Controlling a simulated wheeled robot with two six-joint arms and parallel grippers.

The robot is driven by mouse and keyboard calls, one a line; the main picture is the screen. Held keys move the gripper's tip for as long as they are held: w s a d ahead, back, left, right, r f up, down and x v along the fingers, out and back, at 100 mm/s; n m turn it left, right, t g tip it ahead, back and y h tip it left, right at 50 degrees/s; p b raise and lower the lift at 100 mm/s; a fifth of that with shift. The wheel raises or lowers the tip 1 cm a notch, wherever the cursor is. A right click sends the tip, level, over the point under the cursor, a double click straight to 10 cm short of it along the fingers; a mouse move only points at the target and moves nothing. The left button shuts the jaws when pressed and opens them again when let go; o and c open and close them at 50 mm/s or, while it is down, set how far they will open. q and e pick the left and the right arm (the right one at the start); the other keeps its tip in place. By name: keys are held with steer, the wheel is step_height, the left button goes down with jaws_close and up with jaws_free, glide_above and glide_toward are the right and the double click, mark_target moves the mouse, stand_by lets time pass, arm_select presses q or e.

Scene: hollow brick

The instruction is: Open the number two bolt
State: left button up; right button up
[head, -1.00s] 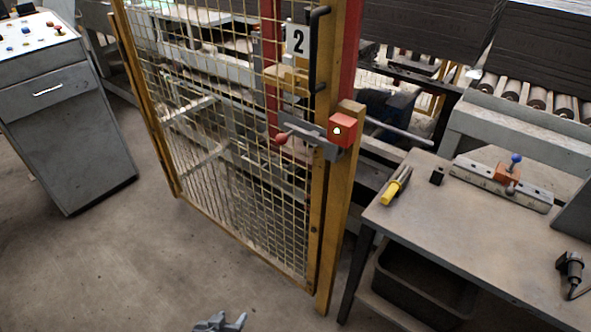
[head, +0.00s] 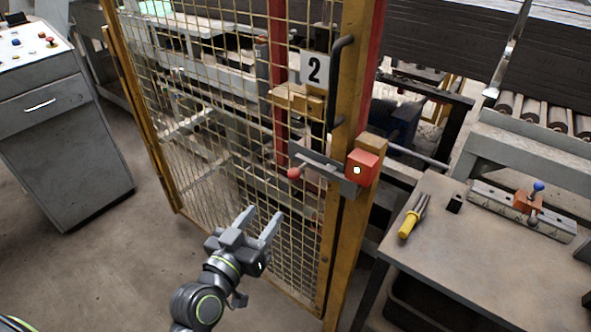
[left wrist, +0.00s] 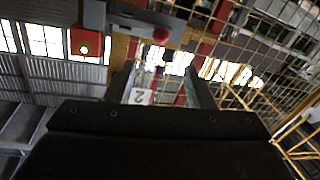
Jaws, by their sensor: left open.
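The number 2 plate (head: 314,68) hangs on the yellow mesh gate (head: 215,150). Below it a grey bolt (head: 325,166) with a red knob (head: 294,173) at its left end lies across the gate's edge, its right end at a red box (head: 362,168) on the post. My left gripper (head: 261,219) is open and empty in front of the mesh, below and left of the knob. In the left wrist view the red knob (left wrist: 161,35), the red box (left wrist: 86,43) and the plate (left wrist: 140,96) show beyond the fingers (left wrist: 160,88). My right gripper is out of view.
A black handle (head: 339,80) runs up the gate's edge. A workbench (head: 455,240) with a yellow-handled tool (head: 411,217) and a small bolt fixture (head: 525,208) stands at right. A grey control cabinet (head: 65,130) stands at left. The floor before the gate is open.

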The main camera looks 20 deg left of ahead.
mark_target(291, 178)
arm_select(q)
steer(key=w+p, duration=0.1)
steer(key=w, duration=0.3)
steer(key=w+d+p, duration=0.1)
steer(key=w, duration=0.4)
steer(key=w+d+p, duration=0.1)
steer(key=w+p, duration=0.1)
steer(key=w, duration=0.3)
steer(key=shift+w+d, duration=0.1)
steer(key=shift+w, duration=0.45)
